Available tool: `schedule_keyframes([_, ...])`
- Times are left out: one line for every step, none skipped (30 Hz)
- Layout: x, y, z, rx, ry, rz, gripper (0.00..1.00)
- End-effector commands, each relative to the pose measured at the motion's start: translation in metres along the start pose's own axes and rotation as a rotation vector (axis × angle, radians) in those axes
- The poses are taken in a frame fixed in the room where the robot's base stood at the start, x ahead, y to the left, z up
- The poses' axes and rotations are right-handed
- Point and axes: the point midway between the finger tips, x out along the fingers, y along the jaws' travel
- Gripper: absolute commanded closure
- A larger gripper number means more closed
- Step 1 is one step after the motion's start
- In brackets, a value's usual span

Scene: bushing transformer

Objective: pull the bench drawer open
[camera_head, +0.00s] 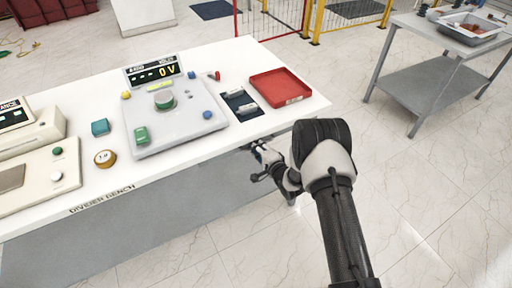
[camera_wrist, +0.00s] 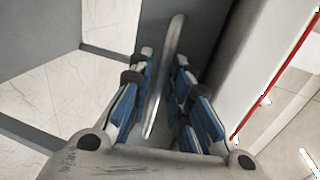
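My gripper (camera_head: 262,160) is at the front of the white divider bench (camera_head: 225,148), just below the top's front edge near its right end. In the wrist view, a slim silver bar handle (camera_wrist: 172,48) runs between the blue-padded fingers of my gripper (camera_wrist: 162,72). The fingers stand on both sides of the bar, with a narrow gap visible on the left; contact on the right is hard to tell. A dark grey front panel (camera_wrist: 205,20) lies behind the bar.
A grey side table (camera_head: 430,92) stands at the right. The tiled floor before the bench is clear.

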Motion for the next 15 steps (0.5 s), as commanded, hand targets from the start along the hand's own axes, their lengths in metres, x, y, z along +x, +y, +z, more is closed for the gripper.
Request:
schedule_keyframes([0.0004,0.0,0.0001,0.0,0.0,0.0,0.82])
schedule_keyframes([0.0004,-0.0001,0.0001,0.0,0.0,0.0,0.82])
schedule_keyframes([0.0003,-0.0002,0.0001,0.0,0.0,0.0,0.82])
schedule_keyframes([0.0003,-0.0003,0.0001,0.0,0.0,0.0,0.82])
schedule_keyframes([0.0002,-0.0003,0.0001,0.0,0.0,0.0,0.82])
schedule_keyframes([0.0002,-0.0004,0.0001,0.0,0.0,0.0,0.82])
schedule_keyframes([0.0002,-0.0004,0.0001,0.0,0.0,0.0,0.84])
schedule_keyframes([0.0002,-0.0004,0.0001,0.0,0.0,0.0,0.86])
schedule_keyframes([0.0001,-0.0004,0.0001,0.0,0.0,0.0,0.89])
schedule_keyframes([0.0001,-0.0004,0.0001,0.0,0.0,0.0,0.91])
schedule_keyframes([0.0001,-0.0004,0.0,0.0,0.0,0.0,0.93])
schedule_keyframes([0.0001,-0.0004,0.0,0.0,0.0,-0.001,0.95])
schedule_keyframes([0.0001,-0.0004,0.0,0.0,0.0,-0.001,0.97])
schedule_keyframes([0.0001,-0.0004,0.0,0.0,0.0,-0.001,0.99])
schedule_keyframes([0.0,-0.0004,0.0,0.0,0.0,-0.001,1.0])
